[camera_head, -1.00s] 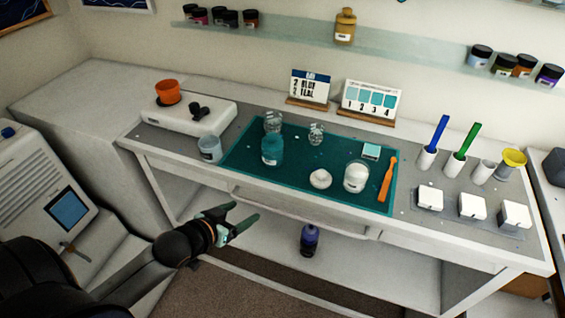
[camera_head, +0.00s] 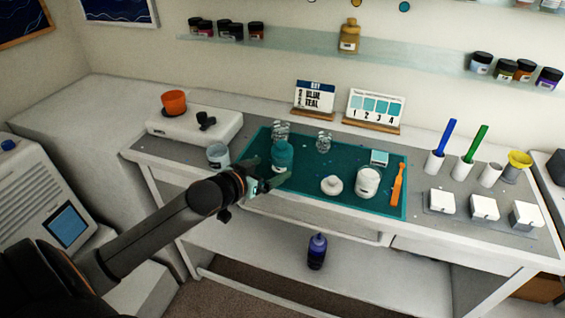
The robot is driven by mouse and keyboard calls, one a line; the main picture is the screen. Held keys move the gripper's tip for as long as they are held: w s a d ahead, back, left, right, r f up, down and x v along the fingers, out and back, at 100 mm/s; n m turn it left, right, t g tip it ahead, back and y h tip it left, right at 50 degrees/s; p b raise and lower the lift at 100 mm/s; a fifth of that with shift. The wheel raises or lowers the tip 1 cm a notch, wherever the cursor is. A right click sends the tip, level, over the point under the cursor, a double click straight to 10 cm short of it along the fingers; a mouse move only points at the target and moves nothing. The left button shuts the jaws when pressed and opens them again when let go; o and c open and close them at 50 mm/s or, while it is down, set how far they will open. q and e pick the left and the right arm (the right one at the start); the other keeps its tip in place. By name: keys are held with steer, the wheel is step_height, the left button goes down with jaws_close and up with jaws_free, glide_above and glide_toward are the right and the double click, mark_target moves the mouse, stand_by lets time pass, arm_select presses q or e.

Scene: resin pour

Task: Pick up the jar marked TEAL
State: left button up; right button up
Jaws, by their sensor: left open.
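A teal jar (camera_head: 282,154) stands upright on the green mat (camera_head: 313,196), near the mat's left part. Its label is too small to read. My left gripper (camera_head: 272,179) is open at the mat's front left edge, just in front of the jar in the picture. A fingertip overlaps the jar's lower part in the view. I cannot tell whether it touches the jar. Nothing shows between the fingers. My right gripper is not in view.
A grey-blue cup (camera_head: 218,156) stands left of the jar. Clear glassware (camera_head: 280,130) is just behind it. A white jar (camera_head: 367,181) and a small white round piece (camera_head: 331,186) are to the right. An orange tool (camera_head: 397,184) lies at the mat's right side.

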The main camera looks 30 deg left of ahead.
mark_target(276, 165)
arm_select(q)
steer(key=shift+x, duration=3)
steer(key=shift+d, duration=0.15)
steer(key=shift+r, duration=0.1)
jaws_close()
